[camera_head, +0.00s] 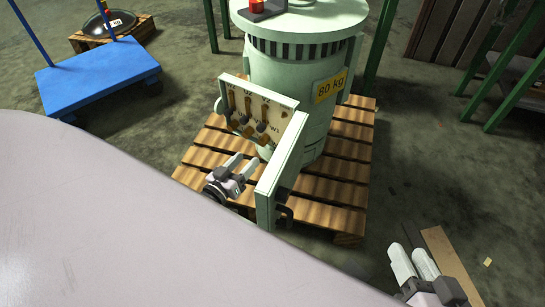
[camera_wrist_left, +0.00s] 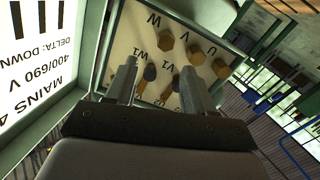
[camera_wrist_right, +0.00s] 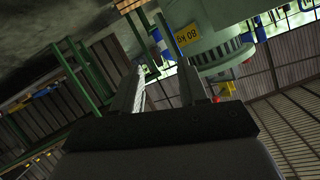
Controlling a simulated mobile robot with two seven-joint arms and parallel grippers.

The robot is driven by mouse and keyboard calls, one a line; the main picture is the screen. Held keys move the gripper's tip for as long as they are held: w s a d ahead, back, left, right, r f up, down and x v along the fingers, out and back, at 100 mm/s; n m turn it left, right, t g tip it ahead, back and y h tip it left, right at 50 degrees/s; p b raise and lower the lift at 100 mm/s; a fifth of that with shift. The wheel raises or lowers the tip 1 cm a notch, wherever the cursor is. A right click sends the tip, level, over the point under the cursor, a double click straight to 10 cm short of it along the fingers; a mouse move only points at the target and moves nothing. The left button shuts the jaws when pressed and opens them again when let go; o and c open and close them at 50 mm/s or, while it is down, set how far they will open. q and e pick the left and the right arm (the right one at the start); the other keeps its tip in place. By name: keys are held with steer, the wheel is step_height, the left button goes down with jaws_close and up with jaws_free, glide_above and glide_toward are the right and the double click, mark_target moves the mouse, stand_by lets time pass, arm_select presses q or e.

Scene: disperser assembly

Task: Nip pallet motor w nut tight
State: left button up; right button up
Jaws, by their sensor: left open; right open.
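The pale green motor (camera_head: 300,85) stands upright on the wooden pallet (camera_head: 335,215). Its open terminal box shows a cream terminal board (camera_head: 283,109) with brass nuts and dark-topped posts. In the left wrist view the brass W nut (camera_wrist_left: 165,40) sits beside the letter W, with the V nut (camera_wrist_left: 196,55) and U nut (camera_wrist_left: 221,67) to its right. My left gripper (camera_head: 243,164) is open and empty in front of the board; in its wrist view the fingers (camera_wrist_left: 156,78) point at the board, apart from the W nut. My right gripper (camera_head: 412,258) is open and empty, right of the pallet.
The box's open cover (camera_head: 282,168) stands close to the right of my left gripper; its printed label (camera_wrist_left: 40,45) shows in the left wrist view. A blue cart (camera_head: 95,75) is at the left. Green frames (camera_head: 510,90) stand at the right. Floor around the pallet's right side is mostly clear.

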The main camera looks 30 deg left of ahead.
mark_target(260, 142)
arm_select(q)
steer(key=w+b, duration=0.1)
steer(key=w, duration=0.1)
steer(key=w+b, duration=0.1)
steer(key=w, duration=0.3)
steer(key=shift+w+a+f+b, duration=0.2)
steer(key=shift+w+f+b, duration=0.05)
steer(key=shift+f+b, duration=0.15)
steer(key=shift+w+r, duration=0.1)
steer(key=shift+w, duration=0.7)
arm_select(e)
steer(key=shift+d+f+n+t, duration=0.3)
steer(key=shift+d+t, duration=0.25)
steer(key=shift+t, duration=0.05)
steer(key=shift+w, duration=0.1)
arm_select(q)
jaws_close()
